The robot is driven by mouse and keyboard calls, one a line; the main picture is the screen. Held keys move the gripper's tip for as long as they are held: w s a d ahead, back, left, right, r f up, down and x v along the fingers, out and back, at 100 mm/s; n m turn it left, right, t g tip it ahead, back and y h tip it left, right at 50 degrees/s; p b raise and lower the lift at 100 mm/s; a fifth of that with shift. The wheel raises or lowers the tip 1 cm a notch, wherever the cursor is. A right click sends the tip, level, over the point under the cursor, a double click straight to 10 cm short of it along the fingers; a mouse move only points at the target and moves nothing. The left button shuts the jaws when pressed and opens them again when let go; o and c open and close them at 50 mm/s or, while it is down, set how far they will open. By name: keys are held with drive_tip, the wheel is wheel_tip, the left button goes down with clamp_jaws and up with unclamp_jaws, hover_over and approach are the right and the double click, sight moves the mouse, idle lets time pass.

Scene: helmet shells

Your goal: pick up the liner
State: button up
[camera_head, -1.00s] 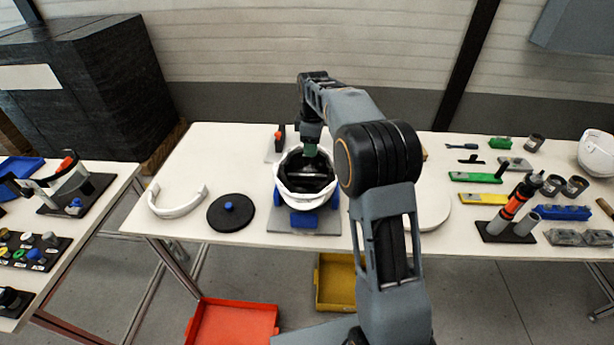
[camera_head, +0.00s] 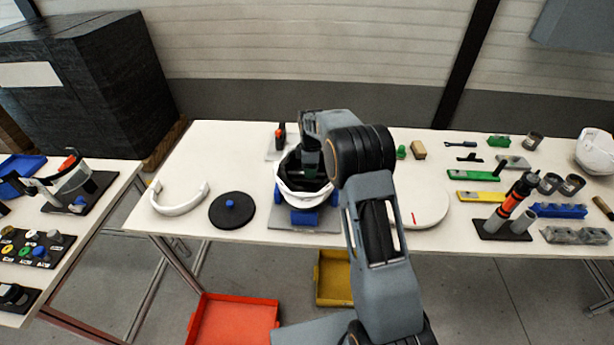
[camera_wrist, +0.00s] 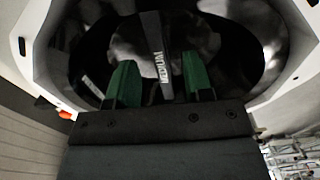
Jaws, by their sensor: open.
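A white helmet shell (camera_head: 303,195) sits hollow side up on a holder with blue supports (camera_head: 303,217) on the table. Its white rim also shows in the wrist view (camera_wrist: 43,50). Inside is a black liner; its strap (camera_wrist: 157,55), lettered "MEDIUM", crosses the dark hollow in the wrist view. My gripper (camera_wrist: 160,84) is open, with green fingertips either side of the strap and gaps on both sides.
A white curved band (camera_head: 178,204) and a black disc with a blue knob (camera_head: 232,211) lie left of the shell. A white round plate (camera_head: 425,205) lies to the right, beyond my arm. An orange-topped item (camera_head: 280,135) stands behind the shell. Several parts crowd the right.

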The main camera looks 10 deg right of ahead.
drive_tip(key=shift+f+p, duration=0.35)
drive_tip(key=shift+f, duration=1.45)
clamp_jaws()
